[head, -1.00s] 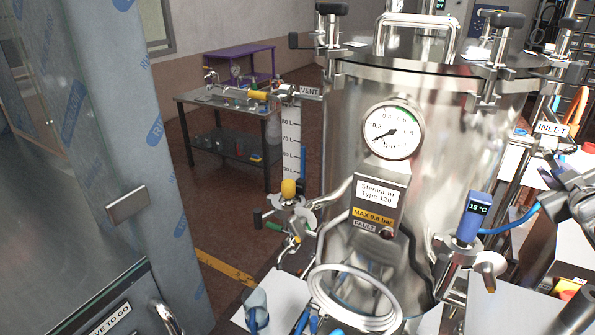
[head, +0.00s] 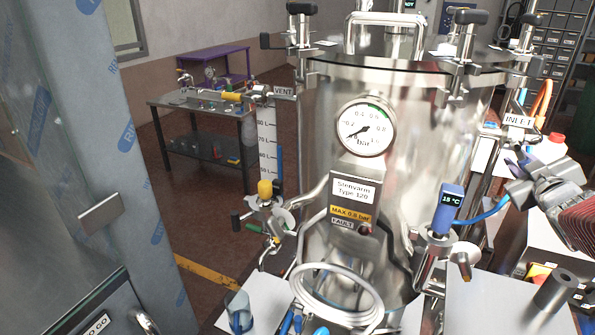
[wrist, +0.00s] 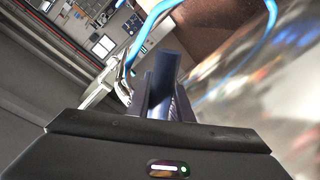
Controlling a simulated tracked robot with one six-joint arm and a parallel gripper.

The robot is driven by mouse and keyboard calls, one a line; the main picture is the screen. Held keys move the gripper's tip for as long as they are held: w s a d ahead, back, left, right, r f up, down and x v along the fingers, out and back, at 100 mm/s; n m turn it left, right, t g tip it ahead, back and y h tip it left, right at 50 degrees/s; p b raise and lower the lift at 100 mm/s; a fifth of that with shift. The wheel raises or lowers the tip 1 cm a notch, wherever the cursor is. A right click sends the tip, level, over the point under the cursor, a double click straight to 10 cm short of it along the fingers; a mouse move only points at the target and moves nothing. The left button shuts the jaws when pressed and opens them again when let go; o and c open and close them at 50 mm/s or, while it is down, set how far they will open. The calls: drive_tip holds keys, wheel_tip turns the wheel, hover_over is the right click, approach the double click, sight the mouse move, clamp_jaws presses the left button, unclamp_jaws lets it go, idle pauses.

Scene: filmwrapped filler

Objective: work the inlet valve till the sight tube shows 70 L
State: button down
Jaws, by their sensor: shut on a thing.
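The steel vessel stands in the middle of the head view. The sight tube (head: 280,165) is a narrow column with blue in it, beside a white scale (head: 264,135) left of the vessel; the blue top looks to be between the 60 L and 70 L marks, too small to read exactly. My gripper (head: 514,170) is at the right, just below the INLET sign (head: 518,120). In the wrist view my gripper (wrist: 163,105) is shut on a dark blue bar (wrist: 166,68), apparently the inlet valve's handle. The valve body is mostly hidden.
A pressure gauge (head: 367,128) on the vessel has its needle near the low end. A blue sensor (head: 449,205) reads 15 °C, with a blue cable running right. A coiled hose (head: 338,293) lies in front. A side table (head: 200,140) stands behind left.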

drive_tip(key=shift+w+a+f+m+t+y, duration=0.1)
drive_tip(key=shift+w+a+f+m+t, duration=0.15)
drive_tip(key=shift+a+m, duration=0.7)
drive_tip(key=shift+w+a+f+m+t+y, duration=0.15)
drive_tip(key=shift+w+a+f+m, duration=0.1)
drive_tip(key=shift+m, duration=1.25)
drive_tip(key=shift+w+a+f+m+t+y, duration=0.1)
drive_tip(key=shift+w+a+f+m+t, duration=0.15)
drive_tip(key=shift+a+m, duration=0.7)
drive_tip(key=shift+d+m, duration=0.35)
drive_tip(key=shift+m, duration=0.05)
drive_tip(key=c, duration=1.9)
unclamp_jaws()
drive_tip(key=o, duration=0.3)
drive_tip(key=shift+r, duration=0.2)
drive_tip(key=s+a, duration=0.1)
drive_tip(key=s, duration=0.8)
drive_tip(key=s+a, duration=0.1)
drive_tip(key=s, duration=0.3)
drive_tip(key=shift+s+a, duration=0.25)
drive_tip(key=shift+a, duration=0.1)
